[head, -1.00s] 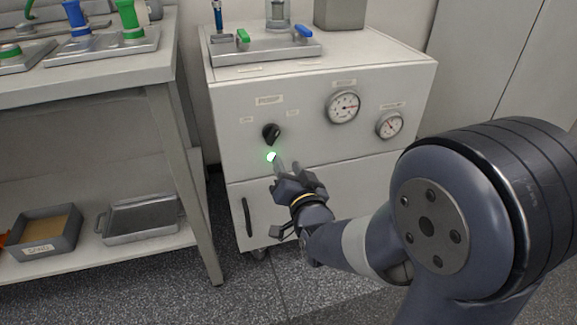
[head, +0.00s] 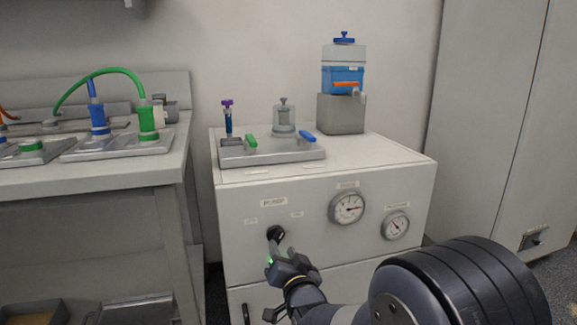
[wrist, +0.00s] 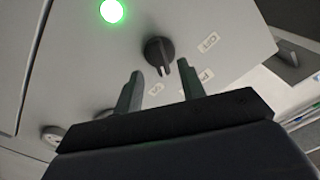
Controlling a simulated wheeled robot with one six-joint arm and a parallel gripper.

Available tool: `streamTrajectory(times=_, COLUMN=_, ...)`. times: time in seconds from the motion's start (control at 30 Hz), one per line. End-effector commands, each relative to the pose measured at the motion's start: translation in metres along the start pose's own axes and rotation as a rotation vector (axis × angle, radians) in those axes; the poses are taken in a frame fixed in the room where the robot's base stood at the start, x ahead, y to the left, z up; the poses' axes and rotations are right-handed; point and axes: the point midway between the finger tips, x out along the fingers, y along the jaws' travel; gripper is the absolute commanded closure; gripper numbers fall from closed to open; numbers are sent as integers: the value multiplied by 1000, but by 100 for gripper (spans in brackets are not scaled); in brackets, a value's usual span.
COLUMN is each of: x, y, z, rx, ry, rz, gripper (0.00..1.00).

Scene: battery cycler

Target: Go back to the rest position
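My gripper (head: 282,250) is in front of the cabinet's panel, just below and beside the black pump knob (head: 275,232). In the wrist view my gripper (wrist: 160,88) has its two fingers apart with nothing held between them. The black knob (wrist: 158,50) shows just beyond the fingertips, apart from them in that view. A lit green lamp (wrist: 112,11) is on the panel near the knob; in the head view it is partly hidden by my gripper.
The white pump cabinet (head: 240,210) carries two gauges (head: 347,208) and a valve plate (head: 270,152) on top. A grey block (head: 341,114) bears a blue container (head: 343,78). A bench (head: 90,178) stands left; a tall grey cabinet (head: 490,110) stands right.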

Motion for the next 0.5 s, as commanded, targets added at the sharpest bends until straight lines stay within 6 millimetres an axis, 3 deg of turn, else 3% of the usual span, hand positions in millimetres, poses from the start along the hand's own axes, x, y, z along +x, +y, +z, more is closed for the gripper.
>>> streamTrajectory(times=0.2, x=27, y=1, z=1, rx=0, ry=0, rz=0, gripper=62)
streamTrajectory(times=0.5, x=36, y=0, z=0, rx=-4, ry=-1, rz=1, gripper=62)
